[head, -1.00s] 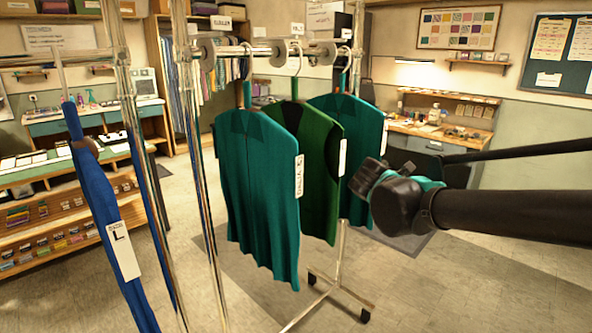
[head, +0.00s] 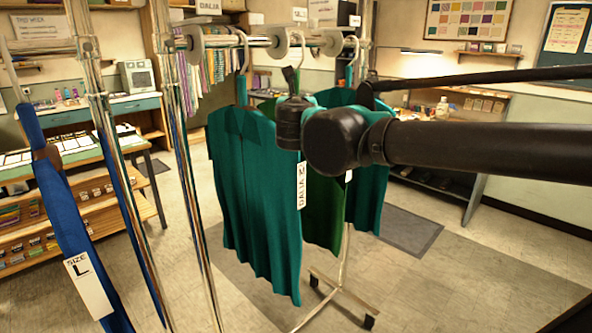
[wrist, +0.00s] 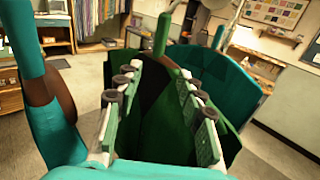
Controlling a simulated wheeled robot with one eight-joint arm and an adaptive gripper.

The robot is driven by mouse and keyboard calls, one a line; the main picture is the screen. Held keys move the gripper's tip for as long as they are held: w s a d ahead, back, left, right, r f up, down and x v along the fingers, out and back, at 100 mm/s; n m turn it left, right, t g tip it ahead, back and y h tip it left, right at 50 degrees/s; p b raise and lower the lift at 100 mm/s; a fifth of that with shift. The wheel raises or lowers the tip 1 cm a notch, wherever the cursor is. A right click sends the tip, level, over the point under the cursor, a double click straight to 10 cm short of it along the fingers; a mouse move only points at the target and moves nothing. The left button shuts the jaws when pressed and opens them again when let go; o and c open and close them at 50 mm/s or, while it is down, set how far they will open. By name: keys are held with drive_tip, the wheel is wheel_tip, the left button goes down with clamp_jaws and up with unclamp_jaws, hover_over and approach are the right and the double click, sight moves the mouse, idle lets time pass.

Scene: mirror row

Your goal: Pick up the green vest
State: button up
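The green vest (head: 322,212) hangs on the rack between two teal vests, the near one (head: 258,195) and the far one (head: 370,190). My arm covers its upper part in the head view. In the wrist view the green vest (wrist: 160,125) lies ahead, between the two fingers of my gripper (wrist: 156,88). The gripper is open, with a finger on each side of the vest; I cannot tell whether they touch it. A teal vest (wrist: 50,125) with a brown hanger is close at left, and another teal vest (wrist: 215,72) is at right.
The chrome rail (head: 260,42) carries the hangers and round dividers. A blue garment (head: 60,215) with a size L tag hangs at left beside chrome posts. A workbench (head: 455,110) stands behind at right. Open floor (head: 440,275) lies right of the rack.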

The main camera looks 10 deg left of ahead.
sight(296, 88)
drive_tip(key=shift+x, duration=9)
drive_tip(key=shift+s+a+r, duration=0.1)
drive_tip(key=shift+r, duration=0.05)
clamp_jaws()
